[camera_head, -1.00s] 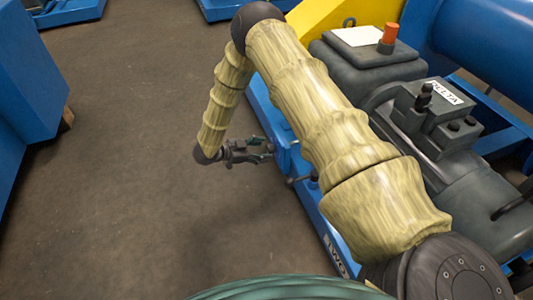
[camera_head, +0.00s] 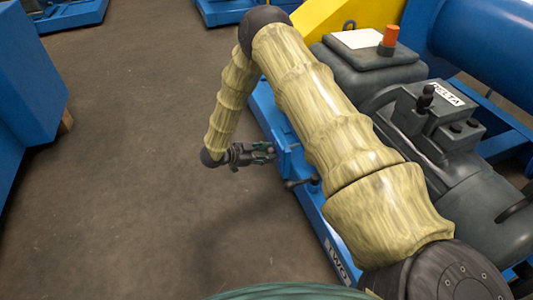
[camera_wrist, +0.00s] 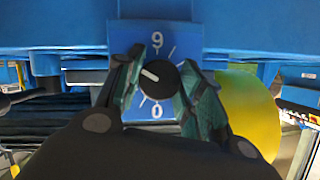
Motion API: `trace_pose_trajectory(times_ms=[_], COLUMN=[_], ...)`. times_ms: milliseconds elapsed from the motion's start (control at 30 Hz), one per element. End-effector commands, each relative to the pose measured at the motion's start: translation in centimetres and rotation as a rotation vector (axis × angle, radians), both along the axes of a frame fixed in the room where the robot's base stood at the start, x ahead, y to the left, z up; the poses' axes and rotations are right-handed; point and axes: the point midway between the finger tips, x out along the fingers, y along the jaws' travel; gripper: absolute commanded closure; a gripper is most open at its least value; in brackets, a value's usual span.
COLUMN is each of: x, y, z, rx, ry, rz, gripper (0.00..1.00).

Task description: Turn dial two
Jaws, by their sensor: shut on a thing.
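A black round dial (camera_wrist: 160,84) with a white pointer line sits on a blue plate (camera_wrist: 181,38). The pointer aims to the upper left. The plate has a mark that reads 9 above the dial and a 0 below it. My gripper (camera_wrist: 160,76) is shut on the dial, with one green-padded finger on each side. In the head view my gripper (camera_head: 264,152) is at a small blue panel (camera_head: 284,157) on the side of the blue machine frame. The dial itself is hidden there.
A dark handle (camera_head: 299,183) sticks out of the frame near my gripper. A label reading TWO (camera_head: 338,262) is on the frame. The dark machine labelled DELTA (camera_head: 445,95) stands to the right. Open brown floor (camera_head: 120,210) lies to the left.

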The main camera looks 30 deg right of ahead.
Motion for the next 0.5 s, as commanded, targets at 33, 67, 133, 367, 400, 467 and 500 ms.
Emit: trace_pose_trajectory(times_ms=[33, 67, 133, 367, 400, 467, 500], x=[-0.02, -0.02, -0.03, -0.04, -0.02, -0.02, -0.06], y=[0.03, 0.03, 0.05, 0.09, 0.09, 0.09, 0.09], z=[0.04, 0.06, 0.15, 0.43, 0.47, 0.47, 0.44], rx=[0.001, 0.002, 0.004, 0.026, 0.031, 0.04, 0.046], ry=[0.003, 0.006, 0.016, 0.103, 0.125, 0.16, 0.186], rz=[-0.001, -0.001, -0.001, -0.001, 0.0, -0.002, -0.002], gripper=[0.86, 0.86, 0.86, 0.86, 0.86, 0.86, 0.86])
